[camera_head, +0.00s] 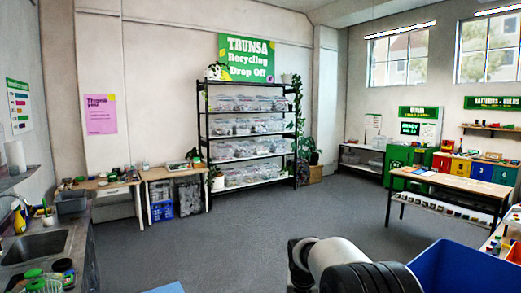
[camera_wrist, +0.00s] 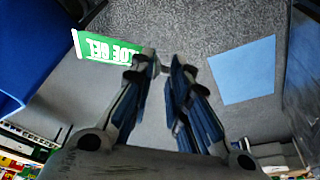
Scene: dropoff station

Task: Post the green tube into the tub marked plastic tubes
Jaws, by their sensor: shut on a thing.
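The green tube (camera_wrist: 105,50) shows in the wrist view with large pale lettering and a white end at the left. My gripper (camera_wrist: 160,66) is shut on its right end, and the tube sticks out to the left of the fingertips. The fingers hide part of that end. The tube is held over grey floor. In the head view my arm shows at the bottom, but the tube and fingertips cannot be made out. Clear tubs (camera_head: 240,151) stand in rows on the black shelf rack (camera_head: 203,130) at the back. Their markings are too small to read.
A blue bin (camera_head: 465,268) is close at the lower right. A wooden table (camera_head: 450,180) stands at the right, near coloured bins (camera_head: 480,168). A sink counter (camera_head: 75,240) is at the left. A pale blue floor square (camera_wrist: 245,70) shows. The middle floor (camera_head: 240,230) is clear.

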